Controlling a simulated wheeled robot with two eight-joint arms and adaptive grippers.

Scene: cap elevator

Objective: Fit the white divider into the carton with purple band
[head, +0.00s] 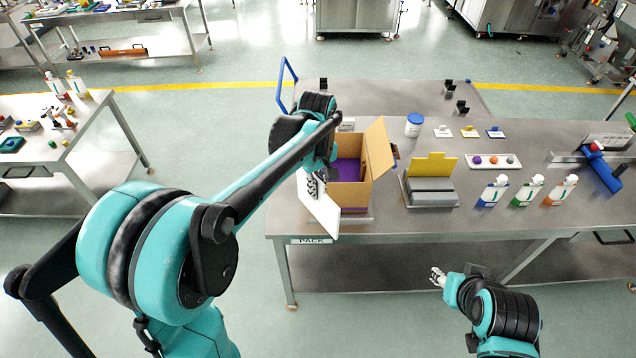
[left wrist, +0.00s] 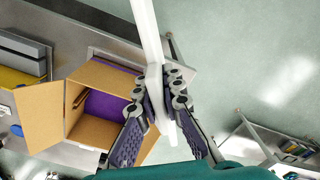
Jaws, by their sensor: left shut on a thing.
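The carton with purple band (head: 349,193) stands open on the table, its flaps up and purple showing inside. It also shows in the left wrist view (left wrist: 38,104), to the left of my gripper. The white divider (head: 318,212) is a thin flat panel, tilted, at the carton's left front side and outside it. In the left wrist view the divider (left wrist: 147,32) runs up between the fingers. My left gripper (head: 316,186) is shut on the divider. Its fingers also show in the left wrist view (left wrist: 158,92). My right gripper (head: 437,276) hangs low in front of the table, apart from everything.
Right of the carton stands a grey holder with a yellow panel (head: 430,166). Further right are a tray with small balls (head: 493,161) and several bottles (head: 530,190). A white tub with a blue lid (head: 414,125) stands behind. The table's front edge (head: 400,232) is clear.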

